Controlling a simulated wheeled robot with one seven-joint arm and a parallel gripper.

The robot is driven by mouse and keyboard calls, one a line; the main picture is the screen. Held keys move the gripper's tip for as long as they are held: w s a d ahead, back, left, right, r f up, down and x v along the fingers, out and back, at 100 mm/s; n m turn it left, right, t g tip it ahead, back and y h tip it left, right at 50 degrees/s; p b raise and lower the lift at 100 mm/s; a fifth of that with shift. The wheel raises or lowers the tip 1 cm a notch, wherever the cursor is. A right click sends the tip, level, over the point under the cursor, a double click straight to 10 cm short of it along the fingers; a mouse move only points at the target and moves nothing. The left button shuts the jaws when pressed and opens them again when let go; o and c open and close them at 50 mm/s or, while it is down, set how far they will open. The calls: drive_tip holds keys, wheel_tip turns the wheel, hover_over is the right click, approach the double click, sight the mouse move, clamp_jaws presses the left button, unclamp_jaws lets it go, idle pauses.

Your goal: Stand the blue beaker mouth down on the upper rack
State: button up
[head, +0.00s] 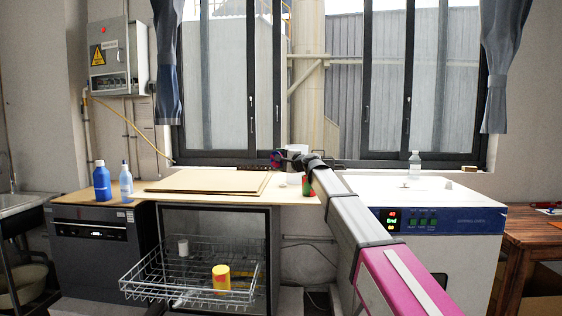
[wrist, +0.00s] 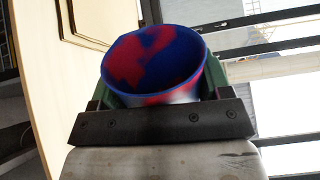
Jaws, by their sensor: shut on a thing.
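My gripper (head: 290,158) is at the end of the arm, raised above the worktop in front of the window. It is shut on the blue beaker (head: 277,158), which looks blue with red blotches in the wrist view (wrist: 150,62). There the beaker's open mouth faces the camera, between the two green fingers of my gripper (wrist: 168,82). A wire rack (head: 135,289) sticks out from the open cabinet below the worktop, well left of and below the gripper. It carries a yellow cup (head: 221,278) with a red mark and a white cup (head: 183,246).
Flat brown boards (head: 210,181) lie on the worktop above the cabinet. A red-and-green cup (head: 307,186) stands near its right end. Blue bottle (head: 102,181) and pale blue bottle (head: 126,180) stand at the left. A white oven (head: 445,218) is at the right, with a clear bottle (head: 414,164) on top.

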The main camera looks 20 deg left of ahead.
drive_tip(key=shift+n, duration=0.4)
drive_tip(key=n, duration=0.8)
drive_tip(key=shift+n, duration=0.3)
drive_tip(key=shift+n, duration=0.4)
drive_tip(key=n, duration=0.8)
drive_tip(key=shift+n, duration=0.3)
drive_tip(key=shift+f, duration=0.1)
